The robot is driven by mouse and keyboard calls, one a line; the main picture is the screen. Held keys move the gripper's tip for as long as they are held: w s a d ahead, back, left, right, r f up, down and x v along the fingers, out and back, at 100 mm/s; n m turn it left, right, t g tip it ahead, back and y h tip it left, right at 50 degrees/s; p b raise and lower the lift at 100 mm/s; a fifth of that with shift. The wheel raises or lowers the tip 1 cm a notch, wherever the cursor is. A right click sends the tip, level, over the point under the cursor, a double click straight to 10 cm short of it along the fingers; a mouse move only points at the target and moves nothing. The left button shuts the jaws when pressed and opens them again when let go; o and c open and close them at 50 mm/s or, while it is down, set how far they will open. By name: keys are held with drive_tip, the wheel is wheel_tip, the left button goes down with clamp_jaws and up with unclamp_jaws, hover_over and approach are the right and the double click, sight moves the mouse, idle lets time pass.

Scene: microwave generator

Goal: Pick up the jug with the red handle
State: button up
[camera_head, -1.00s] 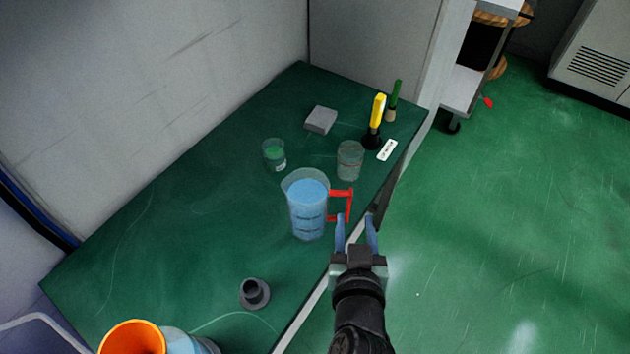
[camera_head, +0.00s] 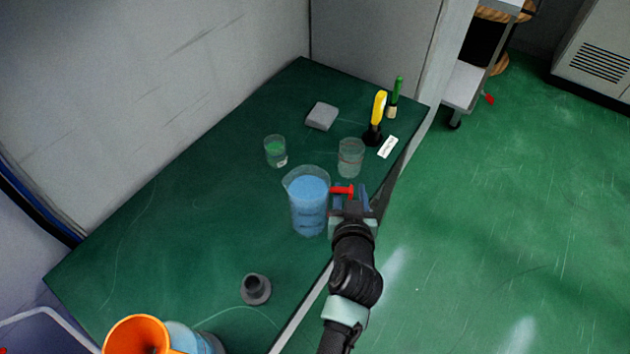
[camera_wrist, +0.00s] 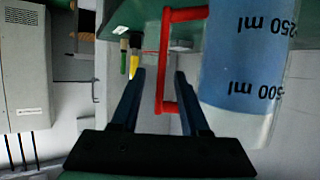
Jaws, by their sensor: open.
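The jug (camera_head: 308,205) is clear with blue liquid in it and stands upright on the green table near its right edge. Its red handle (camera_head: 342,190) points right, toward my gripper (camera_head: 350,194). My gripper is open at the handle, whose lower part it hides in the head view. In the wrist view, the red handle (camera_wrist: 164,62) shows between the two blue fingers (camera_wrist: 157,100), with the jug (camera_wrist: 243,75) on the right. I cannot tell whether a finger touches the handle.
On the table (camera_head: 180,220), a clear beaker (camera_head: 350,158) stands behind the jug, with a green-liquid glass (camera_head: 275,150) farther left. A yellow-handled tool (camera_head: 377,112) stands at the back. A grey cup-like piece (camera_head: 256,289) and orange funnel (camera_head: 137,335) are in front.

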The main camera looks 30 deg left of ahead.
drive_tip(key=shift+x, duration=1.1)
clamp_jaws()
idle(0.3)
drive_tip(key=shift+r, duration=0.15)
idle(0.3)
